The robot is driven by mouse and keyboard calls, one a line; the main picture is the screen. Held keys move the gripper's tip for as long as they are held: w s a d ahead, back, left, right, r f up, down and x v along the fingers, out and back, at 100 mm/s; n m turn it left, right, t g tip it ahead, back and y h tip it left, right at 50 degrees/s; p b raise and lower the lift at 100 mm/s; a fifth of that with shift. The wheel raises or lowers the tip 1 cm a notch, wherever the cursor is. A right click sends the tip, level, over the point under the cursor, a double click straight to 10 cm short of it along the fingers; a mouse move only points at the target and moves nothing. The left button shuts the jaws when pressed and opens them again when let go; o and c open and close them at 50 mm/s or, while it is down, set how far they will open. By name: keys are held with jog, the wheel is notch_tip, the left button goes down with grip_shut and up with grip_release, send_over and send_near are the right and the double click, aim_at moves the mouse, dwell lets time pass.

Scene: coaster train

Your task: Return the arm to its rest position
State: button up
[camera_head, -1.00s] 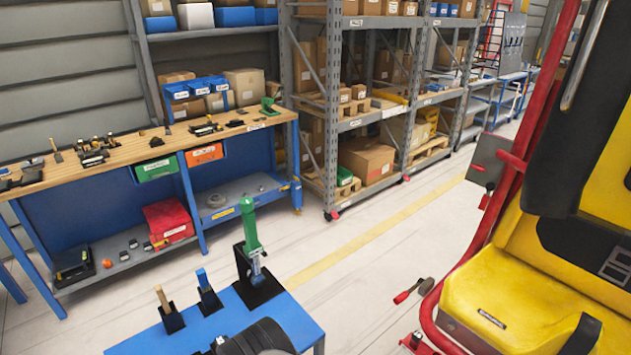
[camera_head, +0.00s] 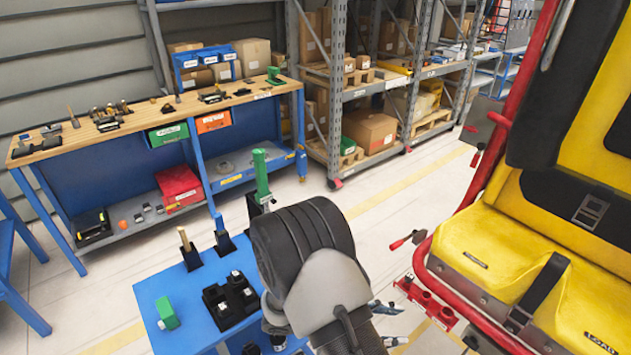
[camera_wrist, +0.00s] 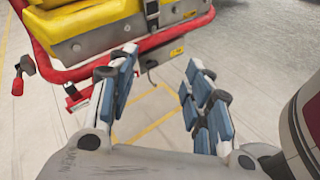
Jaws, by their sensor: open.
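My arm (camera_head: 312,270) shows at the bottom centre of the head view, raised over the right part of the blue cart top (camera_head: 163,288). My gripper (camera_wrist: 163,88) shows in the wrist view with its two blue-padded fingers spread and nothing between them. Below the fingers is bare floor with yellow lines. In the head view the fingers (camera_head: 385,318) are only partly seen, to the right of the arm and apart from the red-framed train seat.
The yellow seat (camera_head: 490,255) with its red frame stands at the right; it also shows in the wrist view (camera_wrist: 85,30). A green tool (camera_head: 262,175) stands upright behind my arm. A green block (camera_head: 167,312) and black holders (camera_head: 230,300) sit on the cart. A workbench (camera_head: 75,138) and shelving stand behind.

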jog(key=s+a+r+m+t+y, duration=0.1)
jog(key=s+r+m+y, duration=0.6)
jog(key=r, duration=0.4)
jog(key=s+r+m+t+y, duration=0.2)
jog(key=s+r+m+y, duration=0.5)
jog(key=s+r, duration=0.3)
jog(key=shift+a+r+m, duration=0.3)
jog(key=shift+a+r, duration=0.05)
jog(key=shift+r, duration=0.6)
jog(key=shift+s+a+r+m+t+y, duration=0.3)
jog(key=shift+s+a+r+t+y, duration=0.1)
jog(key=shift+r+t, duration=0.15)
jog(key=shift+c, duration=0.2)
jog(key=shift+w+f, duration=0.1)
